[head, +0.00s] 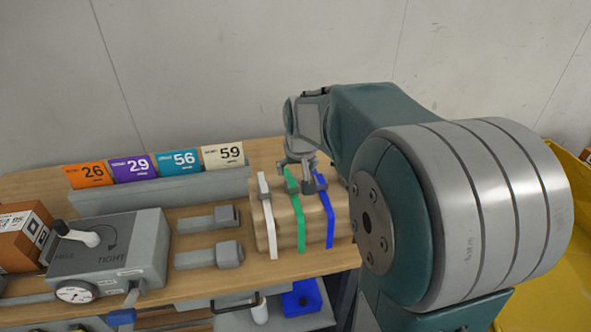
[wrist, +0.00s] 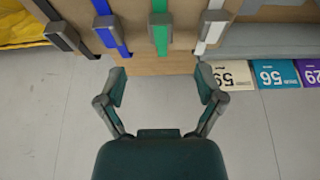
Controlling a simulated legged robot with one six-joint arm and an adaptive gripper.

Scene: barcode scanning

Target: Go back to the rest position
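My gripper (wrist: 161,80) is open in the wrist view, with nothing between its two fingers. In the head view my gripper (head: 308,182) points down above the wooden block (head: 266,230), over the upper ends of the green strip-like tool (head: 297,222) and the blue one (head: 325,222). In the wrist view the green tool (wrist: 159,30) lies ahead of the gap between the fingers, apart from them. The blue tool (wrist: 112,30) and white tool (wrist: 209,30) are on either side. Whether the fingers touch any tool in the head view is hard to tell.
A grey box with a lever and gauge (head: 110,255) stands on the wooden table (head: 20,185). Two grey pieces (head: 210,219) lie beside the block. Numbered cards (head: 154,165) stand along the back. A yellow surface (head: 560,265) is at right. A dark-headed strip (wrist: 62,37) shows at left in the wrist view.

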